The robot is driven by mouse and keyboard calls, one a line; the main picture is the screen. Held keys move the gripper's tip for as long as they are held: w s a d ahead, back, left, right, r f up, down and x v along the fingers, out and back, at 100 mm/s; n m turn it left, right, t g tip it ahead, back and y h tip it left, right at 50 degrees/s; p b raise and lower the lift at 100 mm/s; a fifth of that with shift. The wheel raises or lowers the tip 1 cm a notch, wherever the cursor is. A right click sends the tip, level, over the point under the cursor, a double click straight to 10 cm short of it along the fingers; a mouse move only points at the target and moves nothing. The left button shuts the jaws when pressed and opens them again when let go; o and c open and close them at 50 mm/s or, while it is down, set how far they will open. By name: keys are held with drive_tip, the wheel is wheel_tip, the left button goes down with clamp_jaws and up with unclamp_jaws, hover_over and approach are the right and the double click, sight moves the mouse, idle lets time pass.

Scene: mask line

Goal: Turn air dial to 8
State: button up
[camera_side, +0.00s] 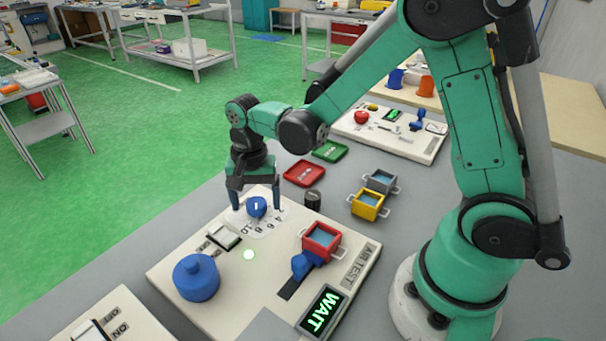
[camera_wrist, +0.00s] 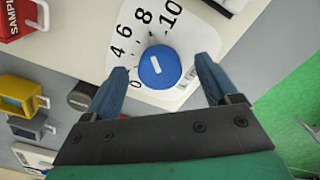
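The air dial (camera_wrist: 160,68) is a round blue knob with a short white mark, set on a white scale plate (camera_wrist: 184,30). The numbers 0, 4, 6, 8 and 10 show around it in the wrist view; which number the mark points at is hard to tell. In the side view the dial (camera_side: 256,208) sits at the back of the cream AIR TEST panel (camera_side: 226,296). My gripper (camera_wrist: 162,66) is open over the dial, one finger on each side, with gaps to the knob visible. It also shows in the side view (camera_side: 256,206), pointing down.
A dark cylinder (camera_side: 313,201) stands near the dial. Red (camera_side: 304,173) and green trays (camera_side: 330,151) lie behind.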

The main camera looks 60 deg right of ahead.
sight(256, 202)
drive_tip(key=shift+r, duration=2.8)
drive_tip(key=shift+s+r, duration=0.15)
drive_tip(key=shift+r, duration=0.1)
drive_tip(key=s+d+r+n+t, duration=0.1)
drive_tip(key=s+r+n+t, duration=0.3)
drive_tip(key=n, duration=0.6)
drive_tip(key=s+t, duration=0.2)
drive_tip(key=t, duration=0.1)
drive_tip(key=shift+s+d+r+n, duration=0.25)
drive_tip(key=shift+s+r+n, duration=0.05)
drive_tip(key=shift+s, duration=0.1)
